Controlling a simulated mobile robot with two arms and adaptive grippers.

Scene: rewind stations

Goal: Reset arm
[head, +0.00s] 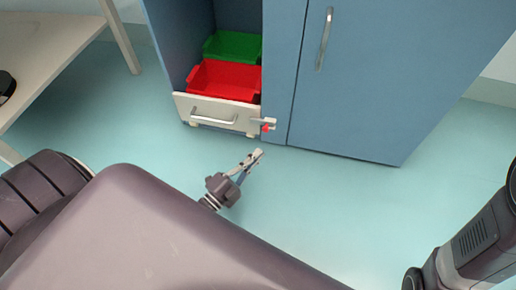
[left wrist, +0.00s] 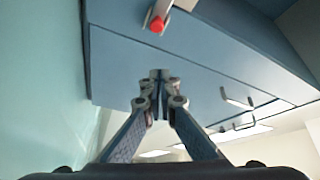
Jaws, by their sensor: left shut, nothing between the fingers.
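My left gripper (head: 256,155) is shut and empty. In the head view it hangs over the turquoise floor in front of the blue cabinet (head: 352,100), apart from it. In the left wrist view its two fingers (left wrist: 161,88) meet in front of the blue cabinet face (left wrist: 200,80). A part of my right arm shows at the lower right of the head view; its gripper is out of view.
An open cabinet bay holds a red bin (head: 224,82) and a green bin (head: 234,46) above a white drawer front (head: 214,113) with a handle. A red-tipped latch (head: 265,125) sticks out nearby. A table (head: 50,52) stands at left. The floor (head: 310,195) is clear.

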